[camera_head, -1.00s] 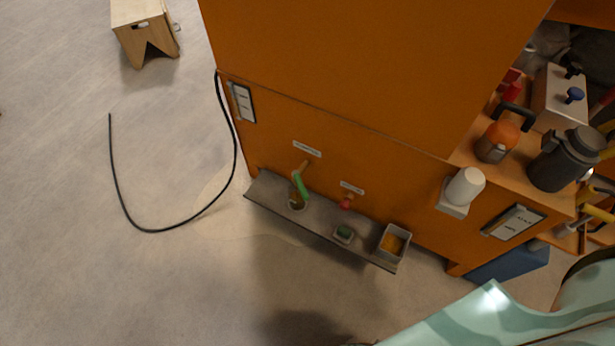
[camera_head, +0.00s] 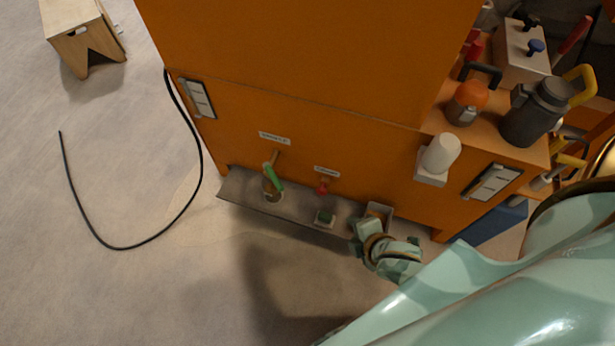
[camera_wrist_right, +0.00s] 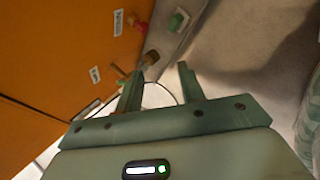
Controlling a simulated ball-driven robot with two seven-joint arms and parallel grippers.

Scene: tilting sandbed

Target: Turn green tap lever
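The green tap lever (camera_head: 274,178) sticks out from the orange cabinet's front, low down, below a white label. It slants down over a cup (camera_head: 273,194) on the grey shelf. My right gripper (camera_head: 362,234) is to the right of the lever and apart from it, over the shelf's right end. In the right wrist view my right gripper (camera_wrist_right: 158,86) is open with nothing between its fingers. The tan tap stem (camera_wrist_right: 117,70) shows there beside the left finger; the lever itself is hard to make out. My left gripper is not in view.
A red tap (camera_head: 322,189) is between the green lever and my right gripper. A green block (camera_head: 325,216) lies on the shelf (camera_head: 240,190) below it. A black cable (camera_head: 195,190) hangs to the floor at left.

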